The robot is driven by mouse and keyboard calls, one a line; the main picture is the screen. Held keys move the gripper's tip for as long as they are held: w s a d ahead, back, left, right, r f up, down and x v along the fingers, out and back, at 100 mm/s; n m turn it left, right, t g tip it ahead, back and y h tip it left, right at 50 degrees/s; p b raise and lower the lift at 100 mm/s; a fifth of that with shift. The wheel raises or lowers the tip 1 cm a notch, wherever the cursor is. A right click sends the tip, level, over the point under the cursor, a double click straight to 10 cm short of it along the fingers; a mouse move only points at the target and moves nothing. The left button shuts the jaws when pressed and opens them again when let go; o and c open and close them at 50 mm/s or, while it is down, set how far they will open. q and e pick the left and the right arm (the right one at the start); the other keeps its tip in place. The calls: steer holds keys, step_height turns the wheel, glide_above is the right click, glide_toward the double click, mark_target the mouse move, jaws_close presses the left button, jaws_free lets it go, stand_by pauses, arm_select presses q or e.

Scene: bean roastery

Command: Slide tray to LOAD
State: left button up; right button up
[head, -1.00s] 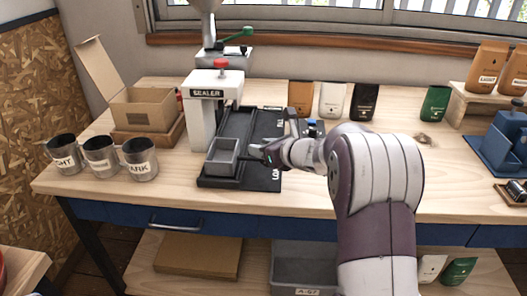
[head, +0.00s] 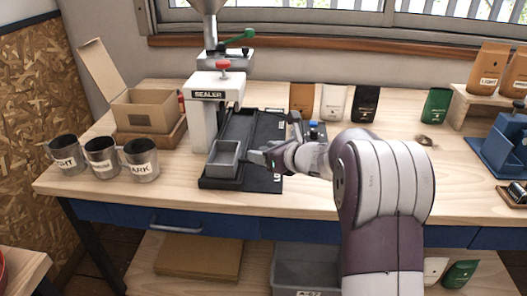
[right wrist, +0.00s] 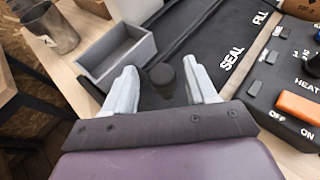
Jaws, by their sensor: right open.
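The tray is a small empty grey open box (head: 224,160) at the front end of the black track (head: 262,182) on the workbench. It also shows in the right wrist view (right wrist: 117,54). A black round knob (right wrist: 163,76) stands just beside the tray. My right gripper (right wrist: 163,84) is open, its two fingers on either side of the knob; whether they touch it I cannot tell. In the head view my right gripper (head: 262,156) is at the tray's right side. SEAL and FILL show on the track in the wrist view; the front label is mostly hidden by my gripper. My left gripper is out of view.
The white sealer (head: 206,110) stands over the track's left side. Cups (head: 103,157) stand at left, a cardboard box (head: 146,110) behind them. A control panel with an orange switch (right wrist: 298,106) lies right of the track. Coffee bags (head: 333,103) line the back.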

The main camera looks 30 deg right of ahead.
steer(key=v, duration=1.2)
steer(key=shift+p, duration=0.45)
